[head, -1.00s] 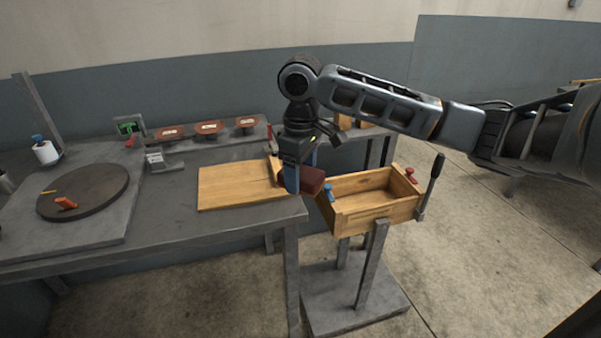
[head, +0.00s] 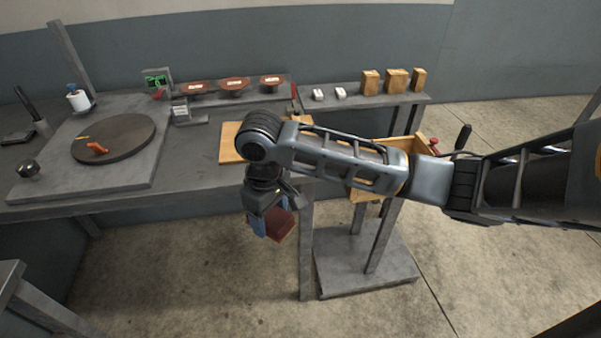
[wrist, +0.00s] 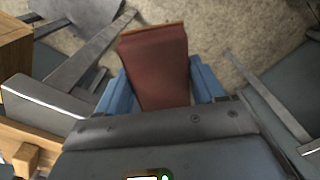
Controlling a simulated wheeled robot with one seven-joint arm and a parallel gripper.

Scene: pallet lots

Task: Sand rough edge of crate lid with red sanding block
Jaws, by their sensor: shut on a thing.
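My gripper (head: 270,222) is shut on the red sanding block (head: 281,226), with blue fingers on both sides of it. In the head view it hangs in front of the bench's front edge, over the floor. In the wrist view the block (wrist: 157,68) sits between the blue fingers (wrist: 160,88), with a tan strip along its far end. The wooden crate lid (head: 229,144) lies flat on the bench, behind my gripper and apart from the block. My arm hides the lid's right part and its near right edge.
The wooden crate (head: 420,149) on a stand is mostly behind my arm. A dark turntable (head: 128,128) with an orange item is on the bench's left. Red-brown discs (head: 234,84) stand at the back. A rear shelf (head: 320,104) holds wooden blocks. Floor lies open in front.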

